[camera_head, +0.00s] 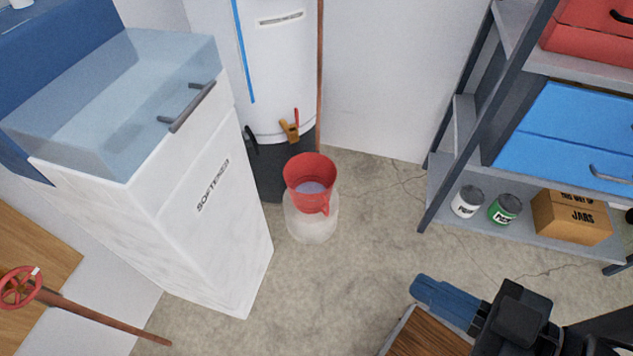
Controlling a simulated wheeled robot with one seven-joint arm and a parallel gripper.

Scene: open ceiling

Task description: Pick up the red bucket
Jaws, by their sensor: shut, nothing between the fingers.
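The red bucket (309,171) stands upright near the middle of the picture.
A white softener cabinet (205,215) stands left of the bucket, and a white tank (280,75) stands behind it. A metal shelf (560,247) with cans and a box is at the right. A wooden surface (425,338) lies below my gripper. Bare floor (375,225) lies between.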

